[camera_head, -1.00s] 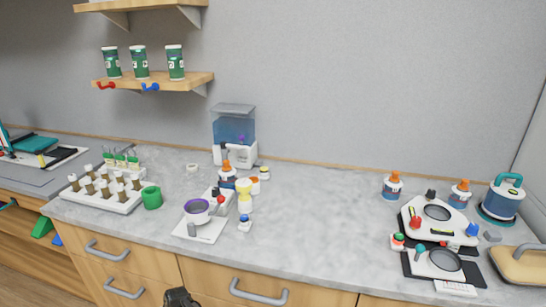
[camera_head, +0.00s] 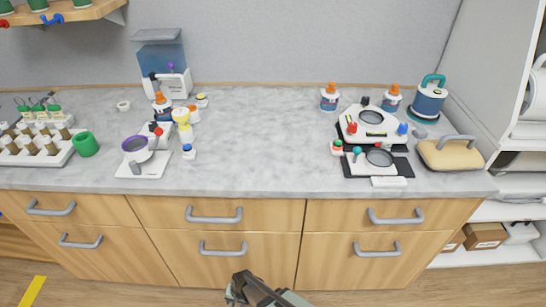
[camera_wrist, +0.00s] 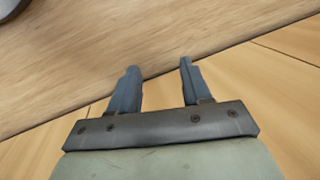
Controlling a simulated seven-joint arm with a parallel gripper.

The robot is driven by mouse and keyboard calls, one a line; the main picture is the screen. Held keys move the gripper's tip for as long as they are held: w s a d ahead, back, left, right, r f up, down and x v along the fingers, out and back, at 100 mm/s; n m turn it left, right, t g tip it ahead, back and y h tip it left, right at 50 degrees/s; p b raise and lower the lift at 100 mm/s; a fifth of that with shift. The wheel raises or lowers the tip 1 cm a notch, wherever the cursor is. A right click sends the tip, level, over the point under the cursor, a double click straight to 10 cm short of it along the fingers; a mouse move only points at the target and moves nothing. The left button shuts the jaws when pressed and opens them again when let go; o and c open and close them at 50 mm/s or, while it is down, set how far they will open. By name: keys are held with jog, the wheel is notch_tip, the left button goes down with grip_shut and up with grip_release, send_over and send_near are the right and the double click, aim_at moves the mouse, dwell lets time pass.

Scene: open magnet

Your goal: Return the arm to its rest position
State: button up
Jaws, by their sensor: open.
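My gripper (camera_head: 236,290) shows at the bottom middle of the head view, low in front of the wooden drawer fronts and below the counter. In the wrist view, my gripper (camera_wrist: 158,80) has its two fingers apart, with nothing between them. Behind the fingers are the wooden floor (camera_wrist: 110,50) and a drawer front (camera_wrist: 260,75). The gripper touches nothing that I can see.
The grey counter (camera_head: 250,150) holds a purple-rimmed bowl device (camera_head: 138,150) and a water tank (camera_head: 163,65) at left. Drawer handles (camera_head: 214,215) stick out near my gripper.

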jog(key=s+d+r+g+h, duration=0.1)
jog(key=s+d, duration=0.4)
jog(key=d, duration=0.6)
jog(key=s+d+r+n+g, duration=0.1)
jog(key=s+d+r+g, duration=0.2)
jog(key=d, duration=0.7)
jog(key=s+d+r+g+h, duration=0.1)
jog(key=s+d+r+g, duration=0.1)
jog(key=s+d, duration=0.5)
jog(key=d+r, duration=0.1)
jog(key=d, duration=0.3)
jog(key=shift+s+d+r+n+h, duration=0.3)
jog(key=shift+s+r, duration=0.05)
jog(key=shift+r, duration=0.05)
